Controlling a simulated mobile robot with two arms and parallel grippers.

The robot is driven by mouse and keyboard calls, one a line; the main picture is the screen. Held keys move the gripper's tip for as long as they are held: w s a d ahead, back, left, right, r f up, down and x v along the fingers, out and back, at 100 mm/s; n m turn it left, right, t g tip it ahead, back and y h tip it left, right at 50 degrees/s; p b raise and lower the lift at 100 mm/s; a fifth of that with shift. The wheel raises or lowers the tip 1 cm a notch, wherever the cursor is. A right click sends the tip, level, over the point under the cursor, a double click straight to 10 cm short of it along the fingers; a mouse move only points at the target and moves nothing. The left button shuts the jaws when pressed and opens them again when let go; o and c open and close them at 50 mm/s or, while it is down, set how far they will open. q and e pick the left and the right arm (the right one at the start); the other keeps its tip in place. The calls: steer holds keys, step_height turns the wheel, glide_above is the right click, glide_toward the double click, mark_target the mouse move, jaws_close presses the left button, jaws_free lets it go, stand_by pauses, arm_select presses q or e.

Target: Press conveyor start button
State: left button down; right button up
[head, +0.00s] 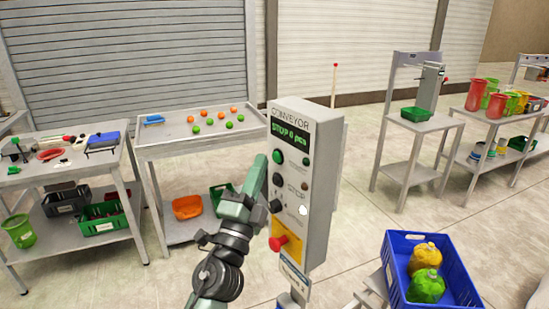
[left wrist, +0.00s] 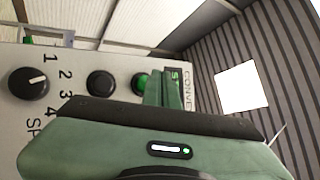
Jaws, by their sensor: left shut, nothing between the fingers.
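The grey conveyor control box (head: 318,175) stands upright in the middle of the head view. Its display (head: 292,131) reads "STOP 0 pcs" in green. The round green button (head: 278,157) is below the display; it also shows in the left wrist view (left wrist: 140,82), partly behind my fingers. A black button (head: 277,180) and a black knob (head: 276,206) sit below it. My left gripper (head: 262,162) is shut and empty, with its tips close to the green button. I cannot tell whether they touch it. My right gripper is not in view.
A red mushroom button (head: 277,243) on a yellow plate sits low on the box, close to my left arm. A tray table (head: 165,140) with orange and green balls stands behind left.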

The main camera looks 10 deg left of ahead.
arm_select(q)
steer(key=shift+w+d, duration=0.15)
steer(key=shift+w+d, duration=0.2)
stand_by(0.3)
